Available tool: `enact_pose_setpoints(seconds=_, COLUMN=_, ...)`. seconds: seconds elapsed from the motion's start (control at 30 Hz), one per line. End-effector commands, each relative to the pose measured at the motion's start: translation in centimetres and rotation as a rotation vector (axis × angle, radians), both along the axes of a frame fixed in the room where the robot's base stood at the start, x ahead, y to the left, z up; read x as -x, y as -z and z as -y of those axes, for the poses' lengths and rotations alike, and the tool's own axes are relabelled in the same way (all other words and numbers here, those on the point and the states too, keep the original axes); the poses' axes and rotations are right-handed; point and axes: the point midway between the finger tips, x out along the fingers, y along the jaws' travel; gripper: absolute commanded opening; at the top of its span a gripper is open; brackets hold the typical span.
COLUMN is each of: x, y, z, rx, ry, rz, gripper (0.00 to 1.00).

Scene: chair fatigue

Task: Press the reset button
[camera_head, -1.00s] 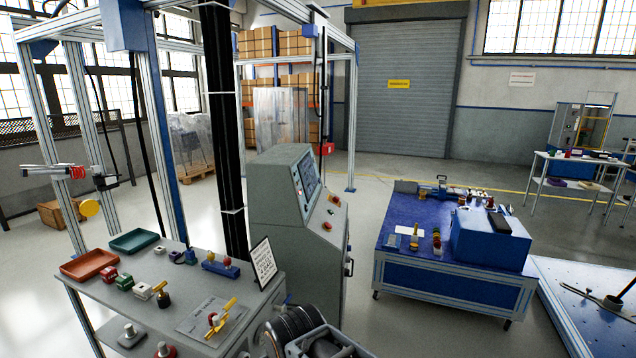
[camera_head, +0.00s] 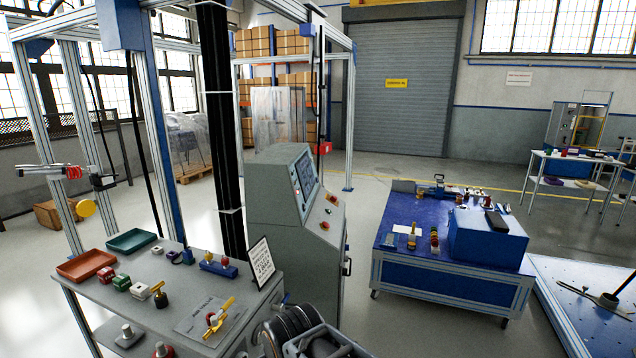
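A grey control console (camera_head: 284,222) stands in the middle of the view, with a sloped face turned to the right. A screen (camera_head: 305,172) sits on its upper face. Small controls beside the screen are too small to read, and I cannot tell which one is the reset button. Dark rounded parts at the bottom middle may be my arm. My gripper does not show.
A grey bench (camera_head: 190,312) with trays, small parts and a sign (camera_head: 262,262) stands left and in front of the console. A blue cart (camera_head: 440,275) stands to the right. Open floor lies between console and cart. An aluminium frame (camera_head: 160,130) rises at the left.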

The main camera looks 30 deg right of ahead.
Motion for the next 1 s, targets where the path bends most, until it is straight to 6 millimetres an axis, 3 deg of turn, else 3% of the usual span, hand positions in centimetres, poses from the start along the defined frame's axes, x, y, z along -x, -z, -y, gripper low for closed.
enact_pose_setpoints(seconds=0.3, x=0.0, y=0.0, z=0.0, rx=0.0, ry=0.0, rz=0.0, gripper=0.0)
enact_pose_setpoints(seconds=1.0, x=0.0, y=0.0, z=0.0, rx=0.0, ry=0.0, rz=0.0, gripper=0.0)
